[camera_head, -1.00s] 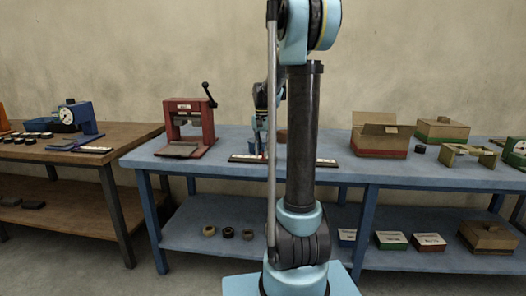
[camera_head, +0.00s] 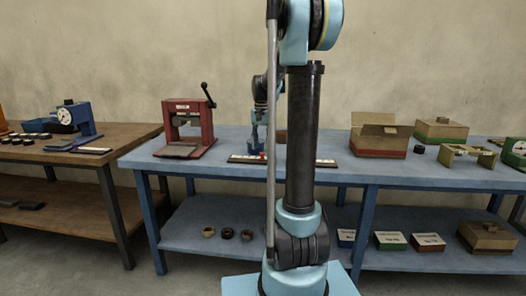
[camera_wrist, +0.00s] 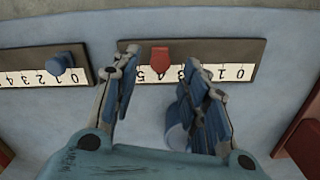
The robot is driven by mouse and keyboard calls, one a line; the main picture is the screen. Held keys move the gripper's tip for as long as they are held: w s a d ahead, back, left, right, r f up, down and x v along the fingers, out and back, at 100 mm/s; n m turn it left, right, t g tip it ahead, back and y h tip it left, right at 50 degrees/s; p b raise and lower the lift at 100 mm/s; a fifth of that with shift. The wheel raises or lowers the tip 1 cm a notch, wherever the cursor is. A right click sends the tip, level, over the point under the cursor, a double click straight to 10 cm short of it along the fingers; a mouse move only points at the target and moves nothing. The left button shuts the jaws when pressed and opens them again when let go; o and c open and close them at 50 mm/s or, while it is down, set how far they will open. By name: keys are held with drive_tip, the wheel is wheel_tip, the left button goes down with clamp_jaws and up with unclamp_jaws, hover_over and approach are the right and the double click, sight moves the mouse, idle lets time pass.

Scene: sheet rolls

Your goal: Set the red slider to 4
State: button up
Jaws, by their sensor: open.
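The red slider (camera_wrist: 160,58) sits on a dark rail with a white numbered scale (camera_wrist: 236,72), seen upside down in the wrist view. Its pointer lies just right of the 5 and covers part of the scale, so the numeral under it is hard to read. My gripper (camera_wrist: 160,76) is open, with one finger on each side of the slider and visible gaps between. In the head view my gripper (camera_head: 255,147) is above the blue bench, near the scale strip (camera_head: 244,159), partly hidden by my arm.
A second rail with a blue slider (camera_wrist: 60,65) is to the left in the wrist view. On the blue bench (camera_head: 232,174), a red press (camera_head: 203,128) stands left of my gripper, and an open cardboard box (camera_head: 379,138) stands to the right.

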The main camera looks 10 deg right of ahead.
sight(262, 153)
wheel_tip(262, 153, up, 9)
idle(0.4)
drive_tip(key=shift+s, duration=0.1)
drive_tip(key=s+f+n+t, duration=0.15)
drive_tip(key=s+f, duration=0.25)
drive_tip(key=s, duration=0.6)
drive_tip(key=s+f+n, duration=0.2)
drive_tip(key=s+f, duration=0.2)
drive_tip(key=s, duration=0.6)
drive_tip(key=s+f+n, duration=0.3)
drive_tip(key=s+f, duration=1.1)
drive_tip(key=shift+s+a+f+t, duration=0.15)
drive_tip(key=shift+a+f+t, duration=0.05)
drive_tip(key=shift+a+t, duration=0.2)
drive_tip(key=shift+w+f, duration=0.2)
drive_tip(key=shift+w, duration=0.25)
